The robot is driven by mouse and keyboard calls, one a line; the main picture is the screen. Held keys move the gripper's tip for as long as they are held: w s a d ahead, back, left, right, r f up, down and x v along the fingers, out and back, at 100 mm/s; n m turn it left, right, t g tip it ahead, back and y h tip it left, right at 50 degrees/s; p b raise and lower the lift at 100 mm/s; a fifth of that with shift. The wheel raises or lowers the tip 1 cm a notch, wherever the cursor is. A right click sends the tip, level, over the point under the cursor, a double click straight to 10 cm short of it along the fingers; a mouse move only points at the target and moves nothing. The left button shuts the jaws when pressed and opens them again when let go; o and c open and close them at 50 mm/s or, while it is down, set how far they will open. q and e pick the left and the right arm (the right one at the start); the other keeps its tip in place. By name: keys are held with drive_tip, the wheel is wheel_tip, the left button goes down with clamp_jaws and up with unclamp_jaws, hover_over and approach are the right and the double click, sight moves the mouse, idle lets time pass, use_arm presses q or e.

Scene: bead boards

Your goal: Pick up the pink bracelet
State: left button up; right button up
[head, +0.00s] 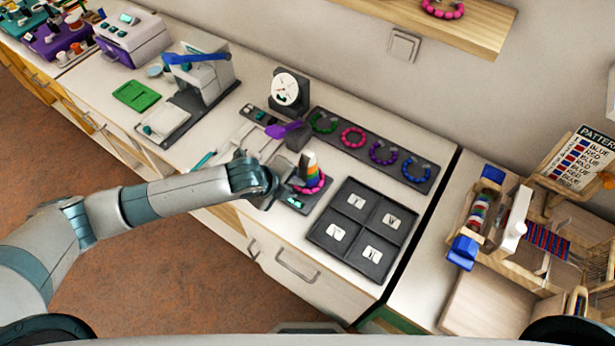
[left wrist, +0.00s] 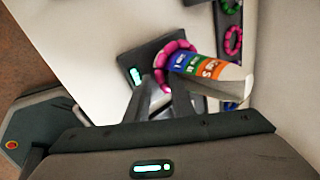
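A pink beaded bracelet (head: 311,188) sits around the lower part of a cone with coloured bands (head: 309,166), on a small dark device (head: 293,203) with a lit green display. In the left wrist view the bracelet (left wrist: 178,46) rings the tilted-looking cone (left wrist: 205,68). My left gripper (head: 285,184) is just left of the bracelet in the head view. In the left wrist view its two fingertips (left wrist: 169,80) are apart, close to the bracelet's near edge. Whether they touch it is unclear. My right gripper is out of view.
A dark board (head: 330,148) at the back holds several bracelets, including a pinkish-red one (head: 353,136). A four-compartment tray (head: 350,206) lies right of the cone. A purple-handled tool (head: 283,130) stands behind my gripper. Another pink bracelet (head: 442,9) lies on the wall shelf (head: 465,35).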

use_arm(q)
clamp_jaws()
drive_tip(key=shift+d+r, duration=0.1)
drive_tip(key=shift+r, duration=0.25)
wheel_tip(320, 180, up, 17)
drive_tip(key=b, duration=0.5)
drive_tip(key=shift+r, duration=0.15)
idle(0.7)
